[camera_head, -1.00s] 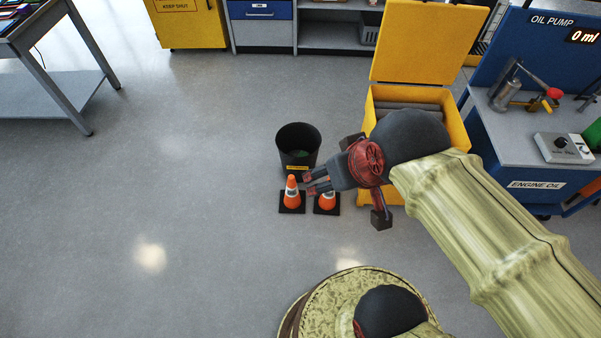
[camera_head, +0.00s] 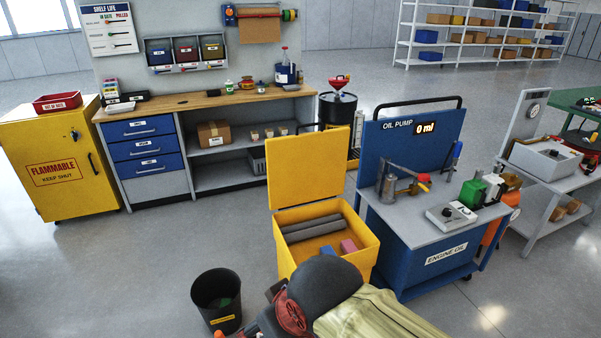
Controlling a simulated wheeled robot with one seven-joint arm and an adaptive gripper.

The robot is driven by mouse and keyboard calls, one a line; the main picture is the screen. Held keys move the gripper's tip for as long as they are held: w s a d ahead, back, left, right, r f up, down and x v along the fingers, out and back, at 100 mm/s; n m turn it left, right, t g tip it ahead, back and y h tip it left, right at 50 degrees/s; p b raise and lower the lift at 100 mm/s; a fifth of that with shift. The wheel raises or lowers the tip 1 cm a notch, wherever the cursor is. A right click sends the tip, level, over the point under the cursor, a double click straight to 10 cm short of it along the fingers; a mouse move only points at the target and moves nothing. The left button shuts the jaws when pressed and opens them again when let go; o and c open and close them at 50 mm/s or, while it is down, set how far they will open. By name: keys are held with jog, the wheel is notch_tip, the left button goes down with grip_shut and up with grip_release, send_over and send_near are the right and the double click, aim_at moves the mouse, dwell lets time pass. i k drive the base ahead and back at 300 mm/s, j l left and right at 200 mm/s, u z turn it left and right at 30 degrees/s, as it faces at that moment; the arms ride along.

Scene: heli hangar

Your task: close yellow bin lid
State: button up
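The yellow bin (camera_head: 361,261) stands on the floor left of the blue oil pump cart. Its yellow lid (camera_head: 307,168) is up, standing nearly vertical at the bin's back edge. Inside the bin lie grey rolls (camera_head: 310,229) and a small pink block (camera_head: 348,246). My arm reaches in from the bottom of the picture, its dark wrist in front of the bin's lower front.
A black bucket (camera_head: 217,297) stands on the floor left of the bin. The oil pump cart (camera_head: 413,243) stands close at the bin's right. A workbench (camera_head: 217,106) and a yellow flammable cabinet (camera_head: 62,160) stand behind. Floor between cabinet and bucket is clear.

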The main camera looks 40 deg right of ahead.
aim_at(306, 168)
jog(key=z, duration=1.15)
jog(key=i, duration=0.1)
